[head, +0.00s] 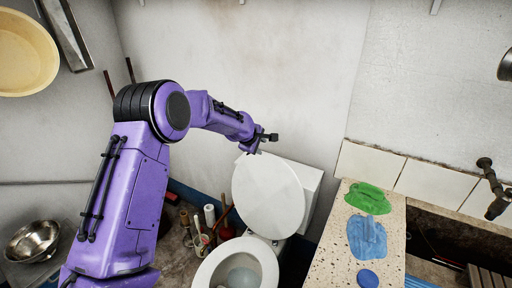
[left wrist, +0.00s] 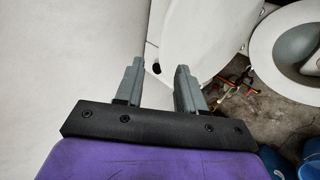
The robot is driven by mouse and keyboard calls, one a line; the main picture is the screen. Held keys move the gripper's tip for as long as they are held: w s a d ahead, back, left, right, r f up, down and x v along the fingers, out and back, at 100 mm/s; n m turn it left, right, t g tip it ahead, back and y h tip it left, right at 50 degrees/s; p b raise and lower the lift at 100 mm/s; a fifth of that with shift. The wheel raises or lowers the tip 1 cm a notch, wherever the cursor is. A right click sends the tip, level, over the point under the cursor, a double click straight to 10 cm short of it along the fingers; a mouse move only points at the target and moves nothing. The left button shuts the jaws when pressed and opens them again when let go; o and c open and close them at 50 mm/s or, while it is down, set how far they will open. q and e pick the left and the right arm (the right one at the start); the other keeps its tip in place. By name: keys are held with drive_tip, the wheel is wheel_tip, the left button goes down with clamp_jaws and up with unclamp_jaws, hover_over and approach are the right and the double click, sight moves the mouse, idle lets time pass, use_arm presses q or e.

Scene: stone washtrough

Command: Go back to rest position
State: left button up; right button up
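My left arm, purple with a black joint, reaches in from the left in the head view. Its gripper (head: 266,137) is up in front of the wall, above and behind the raised toilet lid (head: 268,193). In the left wrist view the two grey fingers of the left gripper (left wrist: 160,85) stand apart with nothing between them. The toilet lid (left wrist: 205,40) shows just beyond the fingers; I cannot tell whether they touch it. My right gripper is in neither view.
The toilet bowl (head: 238,266) is open below. A stone counter (head: 327,262) at right holds a green cloth (head: 370,198), a blue cloth (head: 367,238) and a blue round thing (head: 368,278). A metal bowl (head: 33,241) is at lower left. Bottles and sticks stand beside the toilet.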

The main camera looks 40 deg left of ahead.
use_arm(q)
drive_tip(key=shift+s+r, duration=0.3)
drive_tip(key=shift+s, duration=0.05)
idle(0.3)
drive_tip(key=s+d+f+m+y+b, duration=0.1)
drive_tip(key=s+d+f+m, duration=0.35)
drive_tip(key=s+f, duration=0.4)
drive_tip(key=s+d+f+m+y+b, duration=0.15)
drive_tip(key=s+d+f+m, duration=0.35)
drive_tip(key=f, duration=0.7)
drive_tip(key=s+d+f+m+g, duration=0.1)
drive_tip(key=s+f, duration=0.3)
drive_tip(key=s, duration=0.6)
drive_tip(key=s+d+f+m+g+b, duration=0.1)
drive_tip(key=s+d+f, duration=0.3)
drive_tip(key=s, duration=0.6)
drive_tip(key=s+d+f+m+g, duration=0.1)
drive_tip(key=s+d+f+g, duration=0.2)
drive_tip(key=s, duration=0.8)
wheel_tip(320, 180, down, 3)
drive_tip(key=shift+d+r, duration=0.15)
